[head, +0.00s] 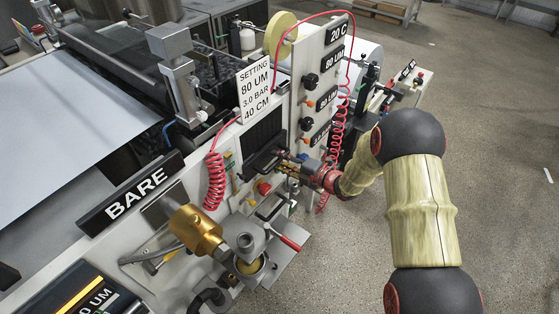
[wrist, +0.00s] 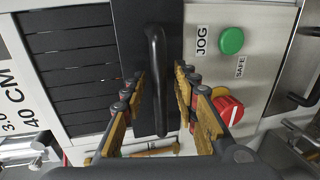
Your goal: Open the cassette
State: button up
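The cassette shows in the wrist view as a dark upright panel (wrist: 128,22) with a black bar handle (wrist: 157,78) standing out from it. In the head view the dark cassette front (head: 264,160) is on the machine's side, partly behind my gripper. My gripper (wrist: 160,72) is open, with one finger on each side of the handle and some gap showing beside it. The head view shows my gripper (head: 284,160) reaching in from the right, close to the panel. Whether a finger touches the handle I cannot tell.
Right of the handle in the wrist view are a green JOG button (wrist: 231,41) and a red knob (wrist: 228,110), close to my right finger. A black slatted panel (wrist: 68,58) is on the left. Coiled red hoses (head: 215,181) hang nearby. Open floor (head: 500,130) lies right.

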jog(key=shift+c, duration=1)
grip_shut()
